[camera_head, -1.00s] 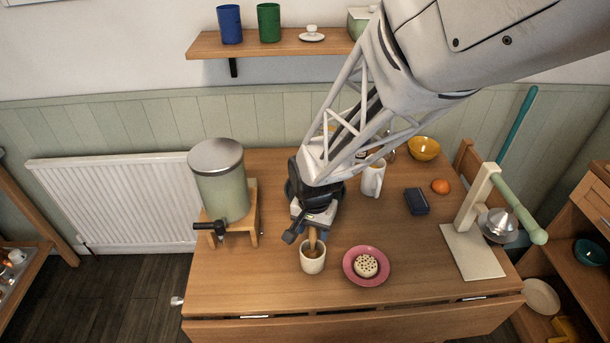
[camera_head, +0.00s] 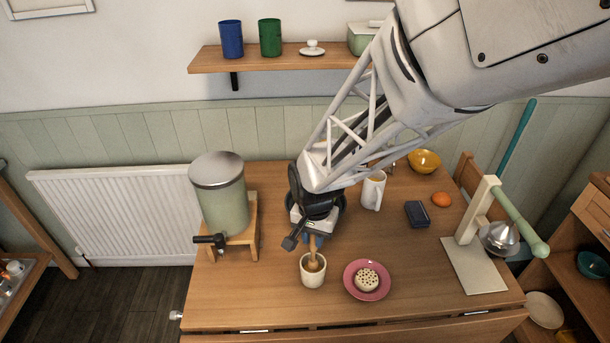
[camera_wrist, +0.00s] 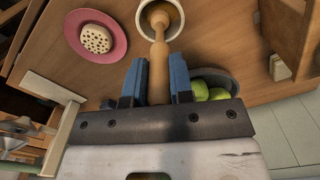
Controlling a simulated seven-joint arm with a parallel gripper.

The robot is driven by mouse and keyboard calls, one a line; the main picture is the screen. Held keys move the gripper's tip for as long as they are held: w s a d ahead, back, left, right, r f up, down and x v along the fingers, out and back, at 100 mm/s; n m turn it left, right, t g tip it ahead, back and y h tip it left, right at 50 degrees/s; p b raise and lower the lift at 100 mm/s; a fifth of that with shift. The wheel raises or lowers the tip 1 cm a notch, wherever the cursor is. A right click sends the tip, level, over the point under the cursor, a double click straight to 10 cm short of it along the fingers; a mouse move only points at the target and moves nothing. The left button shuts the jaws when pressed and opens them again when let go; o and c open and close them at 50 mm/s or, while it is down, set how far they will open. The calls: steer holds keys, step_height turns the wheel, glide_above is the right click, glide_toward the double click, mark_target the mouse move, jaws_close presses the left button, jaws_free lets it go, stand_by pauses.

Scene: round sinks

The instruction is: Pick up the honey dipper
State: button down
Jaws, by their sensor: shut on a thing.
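The honey dipper (camera_head: 313,255) is a light wooden stick, upright with its lower end in a small cream cup (camera_head: 313,275) near the table's front. In the wrist view the dipper (camera_wrist: 159,55) runs from between the blue fingers into the mouth of the cup (camera_wrist: 145,22). My gripper (camera_head: 313,238) is above the cup and shut on the dipper's upper handle; its blue fingers (camera_wrist: 158,80) also show in the wrist view. I cannot tell whether the dipper's lower end touches the cup's bottom.
A pink plate (camera_head: 350,284) with a holed cream object (camera_head: 367,280) is just right of the cup. A drink dispenser (camera_head: 219,195) on a wooden stand is at left. A white mug (camera_head: 373,190), dark blue box (camera_head: 417,214) and lever press (camera_head: 478,262) stand right. A bowl with green fruit (camera_wrist: 215,90) is behind.

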mark_target(314, 249)
step_height(314, 249, up, 8)
steer(key=shift+f, duration=0.25)
stand_by(0.7)
steer(key=shift+f, duration=1.55)
steer(key=shift+f, duration=2.8)
steer(key=shift+s+f, duration=0.1)
steer(key=shift+f, duration=0.55)
stand_by(0.3)
steer(key=shift+r, duration=0.1)
